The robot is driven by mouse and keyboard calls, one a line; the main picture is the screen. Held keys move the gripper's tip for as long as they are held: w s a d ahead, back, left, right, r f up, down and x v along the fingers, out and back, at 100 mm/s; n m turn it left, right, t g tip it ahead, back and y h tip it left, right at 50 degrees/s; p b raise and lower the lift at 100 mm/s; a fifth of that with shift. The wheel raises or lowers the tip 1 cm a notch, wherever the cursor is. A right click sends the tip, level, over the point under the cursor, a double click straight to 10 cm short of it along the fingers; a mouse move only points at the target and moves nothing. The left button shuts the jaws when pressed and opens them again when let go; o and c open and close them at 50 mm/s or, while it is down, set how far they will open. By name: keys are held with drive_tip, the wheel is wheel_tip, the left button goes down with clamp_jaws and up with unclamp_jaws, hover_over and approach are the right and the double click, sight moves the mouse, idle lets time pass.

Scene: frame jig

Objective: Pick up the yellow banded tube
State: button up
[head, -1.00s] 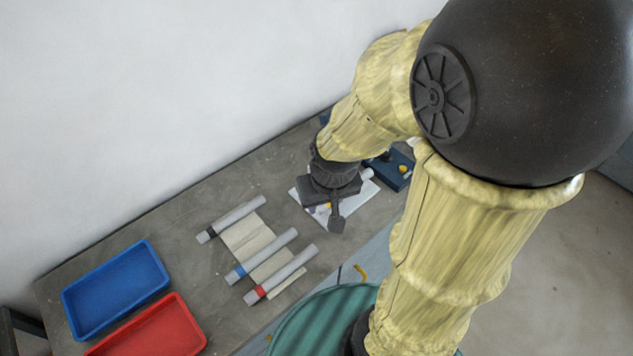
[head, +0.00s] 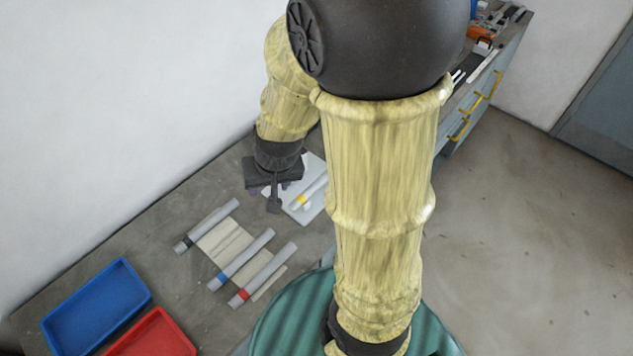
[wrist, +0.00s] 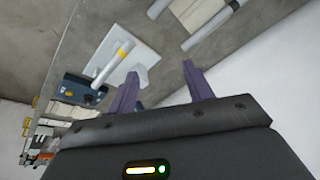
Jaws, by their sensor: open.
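The yellow banded tube (head: 311,191) is grey with a yellow band near one end. It lies on a white plate (head: 315,213) on the bench, partly hidden by my arm in the head view. In the wrist view the tube (wrist: 112,64) lies across the white plate (wrist: 136,53), ahead and to the left of my fingers. My gripper (head: 272,200) is above the bench just left of the tube in the head view. In the wrist view its purple fingers (wrist: 162,85) are apart with nothing between them.
Three other tubes, with black (head: 207,226), blue (head: 241,259) and red (head: 263,274) bands, lie across a pale rack (head: 222,241). Blue (head: 97,306) and red (head: 155,338) trays stand at the bench's left end. A dark blue block (wrist: 84,90) sits beside the plate.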

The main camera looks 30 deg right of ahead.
drive_tip(key=w+d+m+t+h+p, duration=0.1)
drive_tip(key=w+d+m+p, duration=0.3)
drive_tip(key=w, duration=0.3)
drive_tip(key=d+f+m+g+h+p, duration=0.2)
drive_tip(key=d+f+m+h+p, duration=0.1)
drive_tip(key=m, duration=0.4)
drive_tip(key=shift+s+d+f+m+g+h, duration=0.3)
drive_tip(key=shift+s+d+f+g+h, duration=0.15)
drive_tip(key=shift+d, duration=0.6)
drive_tip(key=shift+f, duration=0.1)
drive_tip(key=b, duration=0.6)
hover_over(315, 183)
drive_tip(key=s+a, duration=0.1)
drive_tip(key=a, duration=0.2)
drive_tip(key=f, duration=1.1)
drive_tip(key=shift+d, duration=0.35)
drive_tip(key=shift+f, duration=0.1)
drive_tip(key=b+x, duration=0.2)
drive_tip(key=x, duration=0.3)
drive_tip(key=shift+d, duration=0.25)
